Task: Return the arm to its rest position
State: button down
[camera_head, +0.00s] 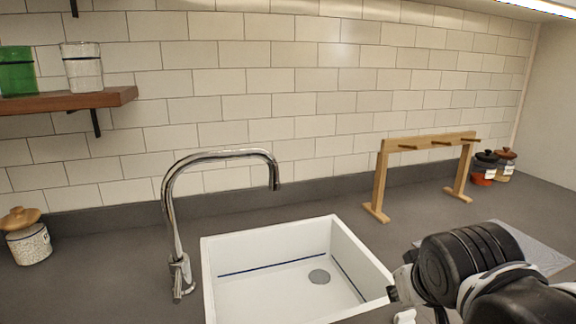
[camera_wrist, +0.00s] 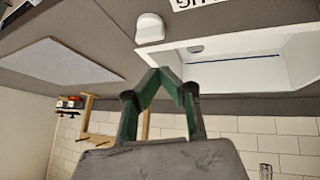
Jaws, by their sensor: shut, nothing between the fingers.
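My arm (camera_head: 470,262) reaches in from the lower right of the head view, above the counter to the right of the sink. My gripper (camera_wrist: 160,72) shows in the wrist view with its green-lined fingertips together and nothing between them. In that view, the scene appears upside down. The fingers overlap the near edge of the sink in the picture, but I see no contact. In the head view the fingertips cannot be made out clearly.
A white sink (camera_head: 290,285) with a chrome tap (camera_head: 172,200) is in the middle. A wooden rack (camera_head: 380,185) and two lidded jars (camera_head: 484,168) stand at the right. A grey mat (camera_head: 540,252) lies partly behind my arm. A jar (camera_head: 28,242) and shelf (camera_head: 60,103) are at left.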

jog(key=shift+m+y, duration=0.5)
jog(key=shift+m, duration=0.2)
jog(key=s+f, duration=0.5)
jog(key=shift+s+b, duration=0.1)
jog(key=shift+b, duration=0.3)
jog(key=shift+s+r+g+p, duration=0.2)
jog(key=shift+s+g+p, duration=0.1)
jog(key=shift+p, duration=0.1)
notch_tip(320, 180, up, 21)
jog(key=p, duration=2.1)
notch_tip(320, 180, down, 4)
jog(key=b, duration=0.4)
jog(key=shift+w+f, duration=0.1)
jog(key=shift+f, duration=0.1)
